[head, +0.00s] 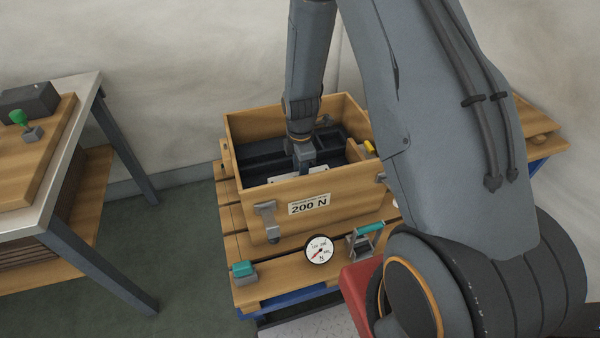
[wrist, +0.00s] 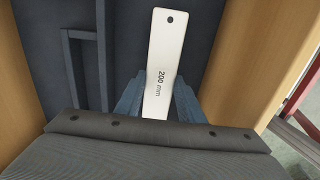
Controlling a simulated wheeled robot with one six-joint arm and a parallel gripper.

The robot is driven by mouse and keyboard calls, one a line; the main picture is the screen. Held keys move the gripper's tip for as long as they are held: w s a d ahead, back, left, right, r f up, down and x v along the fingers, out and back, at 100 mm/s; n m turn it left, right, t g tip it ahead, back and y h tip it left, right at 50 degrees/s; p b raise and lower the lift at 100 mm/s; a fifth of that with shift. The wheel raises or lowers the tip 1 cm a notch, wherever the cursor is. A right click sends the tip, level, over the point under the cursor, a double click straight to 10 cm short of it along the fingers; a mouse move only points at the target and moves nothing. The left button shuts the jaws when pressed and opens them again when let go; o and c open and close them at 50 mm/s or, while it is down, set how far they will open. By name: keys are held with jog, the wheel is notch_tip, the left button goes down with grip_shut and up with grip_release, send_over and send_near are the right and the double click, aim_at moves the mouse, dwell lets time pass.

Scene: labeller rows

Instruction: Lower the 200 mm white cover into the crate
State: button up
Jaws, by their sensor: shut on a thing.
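The white cover (wrist: 162,60) is a narrow plate with a hole near its far end and the print "200 mm", seen in the wrist view. My gripper (wrist: 157,100) is shut on it, with a blue-grey finger on each side. In the head view my gripper (head: 306,158) points down inside the wooden crate (head: 270,201), which is labelled "200 N". Part of the cover (head: 287,178) shows there beside the gripper. The crate is open and has a dark lining with compartments. I cannot tell whether the cover touches the lining.
The crate stands on a slatted pallet (head: 240,291). A round dial (head: 319,250), a teal-topped block (head: 243,270) and a teal-handled clamp (head: 366,238) sit before it. A workbench (head: 62,165) with a green-knobbed device stands at the left. A yellow item (head: 369,147) lies at the crate's right wall.

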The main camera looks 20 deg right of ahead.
jog(key=o, duration=1.3)
jog(key=shift+c, duration=0.2)
notch_tip(320, 180, up, 8)
jog(key=shift+f, duration=0.1)
notch_tip(320, 180, up, 16)
jog(key=p, duration=1.1)
jog(key=s+r+m, duration=0.5)
jog(key=s+m, duration=0.4)
jog(key=s+r+m+t, duration=0.1)
jog(key=s+r+m, duration=0.4)
jog(key=s+m, duration=0.4)
jog(key=shift+s+a, duration=0.2)
jog(key=shift+s, duration=0.55)
